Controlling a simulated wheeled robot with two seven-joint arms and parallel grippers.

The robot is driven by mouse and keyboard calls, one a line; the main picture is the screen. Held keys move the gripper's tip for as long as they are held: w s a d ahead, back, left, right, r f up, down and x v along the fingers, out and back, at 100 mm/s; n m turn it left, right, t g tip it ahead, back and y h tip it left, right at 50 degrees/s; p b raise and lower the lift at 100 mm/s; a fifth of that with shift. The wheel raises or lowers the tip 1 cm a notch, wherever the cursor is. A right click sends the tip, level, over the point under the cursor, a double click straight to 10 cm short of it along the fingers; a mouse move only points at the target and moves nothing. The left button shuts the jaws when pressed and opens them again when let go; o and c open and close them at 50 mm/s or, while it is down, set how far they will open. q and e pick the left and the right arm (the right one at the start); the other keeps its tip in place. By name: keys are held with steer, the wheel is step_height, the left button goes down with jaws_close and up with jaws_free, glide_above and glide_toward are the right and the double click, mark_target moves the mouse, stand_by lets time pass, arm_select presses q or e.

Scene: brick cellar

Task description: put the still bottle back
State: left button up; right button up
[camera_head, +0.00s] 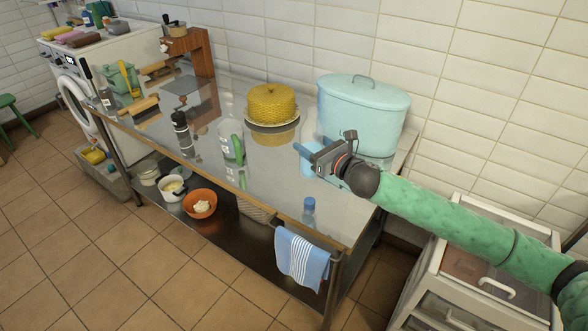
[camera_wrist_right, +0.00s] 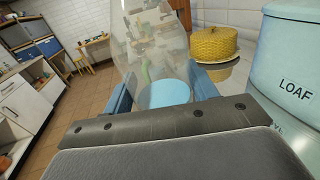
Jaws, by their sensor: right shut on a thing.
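My right gripper (camera_head: 308,160) is over the right part of the steel table, in front of the bread bin. In the right wrist view its blue fingers (camera_wrist_right: 165,88) are closed around a clear, see-through vessel (camera_wrist_right: 150,45) with a light blue part low down. I take this to be the still bottle. In the head view its light blue part (camera_head: 308,172) shows just below the fingers, and its clear body hardly shows. I cannot tell whether its base touches the table. I cannot read a label on it. My left gripper is out of view.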

arm_select(q)
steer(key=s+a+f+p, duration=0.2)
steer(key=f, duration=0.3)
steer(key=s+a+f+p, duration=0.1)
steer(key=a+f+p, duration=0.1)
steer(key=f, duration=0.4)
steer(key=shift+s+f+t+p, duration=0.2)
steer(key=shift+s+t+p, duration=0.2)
steer(key=shift+p, duration=0.2)
arm_select(e)
steer(key=w+a+f, duration=0.7)
steer(key=f, duration=0.3)
steer(key=shift+a+f, duration=0.15)
steer(key=shift+a, duration=0.25)
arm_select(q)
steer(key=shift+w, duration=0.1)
arm_select(e)
steer(key=shift+w+f, duration=0.15)
steer(key=o, duration=1.4)
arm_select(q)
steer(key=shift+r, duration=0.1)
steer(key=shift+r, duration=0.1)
